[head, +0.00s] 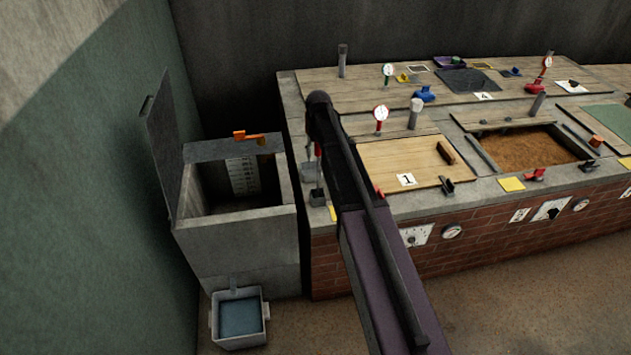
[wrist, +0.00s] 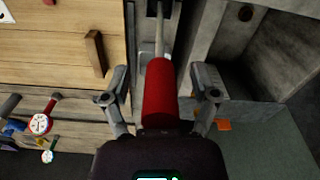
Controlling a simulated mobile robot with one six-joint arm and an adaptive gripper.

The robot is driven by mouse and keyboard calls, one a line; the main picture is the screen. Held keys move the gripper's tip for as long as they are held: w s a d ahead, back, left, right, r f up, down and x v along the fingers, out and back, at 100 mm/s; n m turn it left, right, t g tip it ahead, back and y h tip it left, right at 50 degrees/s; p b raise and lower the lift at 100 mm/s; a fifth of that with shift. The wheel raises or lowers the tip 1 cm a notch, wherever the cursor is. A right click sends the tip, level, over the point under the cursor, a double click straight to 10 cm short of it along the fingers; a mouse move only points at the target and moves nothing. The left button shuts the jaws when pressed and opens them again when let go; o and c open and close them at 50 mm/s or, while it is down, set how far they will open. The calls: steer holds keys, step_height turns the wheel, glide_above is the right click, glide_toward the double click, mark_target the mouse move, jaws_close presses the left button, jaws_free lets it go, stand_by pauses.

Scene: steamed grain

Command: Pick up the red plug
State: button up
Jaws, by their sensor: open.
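A red cylinder (wrist: 160,92) on a thin pale rod (wrist: 159,30) stands between the fingers of my open gripper (wrist: 158,72) in the wrist view. A gap shows on each side, and its near end is hidden by the gripper body. In the head view, a small red piece (head: 318,149) shows beside my arm, above a small grey box; my fingers are not clear there. A red fitting (head: 535,175) lies on the bench front edge, and another red fitting (head: 535,89) lies farther back. I cannot tell which is the red plug.
A concrete tank (head: 235,250) with its lid raised and an orange-handled piece (head: 250,136) stands left of the bench. A bucket (head: 262,312) stands on the floor. A wooden board (head: 405,155) with a dark bar and a red-rimmed gauge (head: 380,113) are near my arm.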

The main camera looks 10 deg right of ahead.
jaws_close()
steer(key=shift+r, duration=0.1)
stand_by(0.4)
step_height(320, 180, up, 10)
steer(key=p, duration=1)
stand_by(0.6)
